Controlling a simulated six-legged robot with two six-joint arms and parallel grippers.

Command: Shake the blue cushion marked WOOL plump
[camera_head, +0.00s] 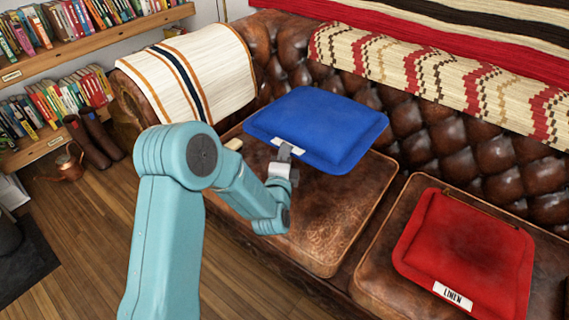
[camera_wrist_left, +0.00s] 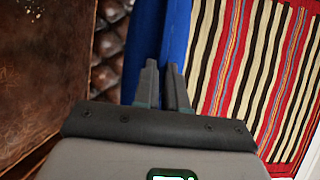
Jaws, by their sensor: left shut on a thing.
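The blue cushion (camera_head: 318,125) is held above the left seat of the brown leather sofa, lying fairly flat and slightly tilted. A white label (camera_head: 288,143) is on its near edge; its text is partly hidden by the gripper and cannot be read. My left gripper (camera_head: 284,155) is shut on the cushion's near edge beside the label. In the left wrist view, the blue cushion (camera_wrist_left: 177,40) shows edge-on between the gripper's fingers (camera_wrist_left: 163,82). My right gripper is not in view.
A red cushion (camera_head: 468,250) marked LINEN lies on the right seat. The tufted sofa back (camera_head: 425,135) stands behind, with a patterned blanket (camera_head: 440,80) over it. A cream striped throw (camera_head: 190,75) covers the left armrest. Bookshelves (camera_head: 75,50), boots (camera_head: 95,140) and a copper can (camera_head: 67,163) are at left.

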